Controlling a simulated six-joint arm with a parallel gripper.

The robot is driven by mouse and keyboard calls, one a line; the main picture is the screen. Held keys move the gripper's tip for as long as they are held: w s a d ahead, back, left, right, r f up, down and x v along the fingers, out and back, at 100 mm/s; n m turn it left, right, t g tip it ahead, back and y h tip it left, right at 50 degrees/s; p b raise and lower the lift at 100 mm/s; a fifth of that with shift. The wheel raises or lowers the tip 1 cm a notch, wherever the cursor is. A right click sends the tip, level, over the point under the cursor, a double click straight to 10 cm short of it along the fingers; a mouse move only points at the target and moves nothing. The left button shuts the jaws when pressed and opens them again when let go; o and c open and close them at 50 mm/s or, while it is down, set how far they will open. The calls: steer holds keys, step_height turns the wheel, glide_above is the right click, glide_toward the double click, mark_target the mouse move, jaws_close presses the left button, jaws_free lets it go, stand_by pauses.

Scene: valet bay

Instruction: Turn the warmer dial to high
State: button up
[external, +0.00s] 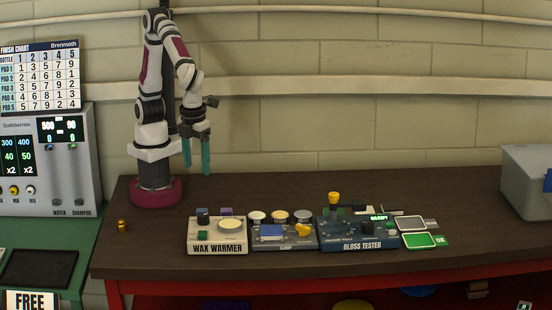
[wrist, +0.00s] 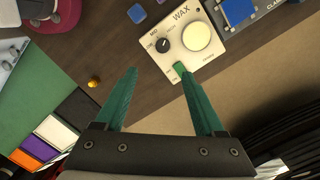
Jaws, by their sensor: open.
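The wax warmer (external: 217,247) is a cream box at the left end of the row of devices on the bench. Its black round dial (wrist: 163,45) shows in the wrist view, with low, mid and high marks around it. The dial has a small white mark, but I cannot tell its exact setting. A pale round pot (wrist: 196,38) sits beside the dial. My gripper (external: 196,168) hangs above the bench, behind and left of the warmer, with teal fingers pointing down. In the wrist view my gripper (wrist: 157,70) is open and empty, apart from the dial.
The gloss tester (external: 362,245) stands right of the warmer, past a blue-grey device (external: 285,243) with a blue block. A blue cube (wrist: 137,13) lies near the warmer. A small brass piece (external: 122,226) stands at the bench's left. The bench right of the devices is largely clear.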

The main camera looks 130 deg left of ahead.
steer(key=w+d+n+y, duration=0.1)
steer(key=d+n+y, duration=0.1)
steer(key=d+y, duration=0.15)
glide_toward(203, 215)
steer(key=shift+n+g, duration=0.3)
steer(key=x, duration=0.8)
steer(key=shift+w+a+f, duration=0.2)
steer(key=shift+f, duration=0.2)
jaws_close()
